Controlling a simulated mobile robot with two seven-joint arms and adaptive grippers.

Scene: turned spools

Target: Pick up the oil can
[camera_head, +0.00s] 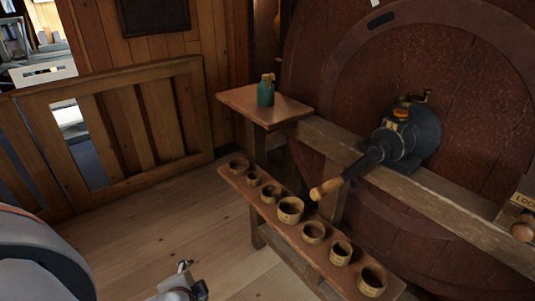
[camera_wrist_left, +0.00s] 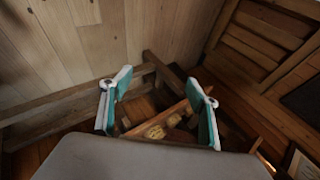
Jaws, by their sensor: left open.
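The oil can (camera_head: 265,93) is a small teal can with a brass-coloured top. It stands upright on a small wooden shelf (camera_head: 240,101) in the head view. My left gripper (camera_head: 190,279) shows at the bottom of the head view, low and well apart from the can, toward the front. In the left wrist view the two teal-lined fingers of this gripper (camera_wrist_left: 158,100) are spread, with nothing held between them. I cannot make out the oil can in the left wrist view. My right gripper is not in view.
A low bench (camera_head: 279,227) holds several wooden cups in a row, below the shelf. A dark machine with a wooden handle (camera_head: 326,188) sits on a beam (camera_head: 440,201) at right, before a large round wooden disc. A slatted wooden gate (camera_head: 120,133) stands at left. The floor (camera_head: 150,222) between is clear.

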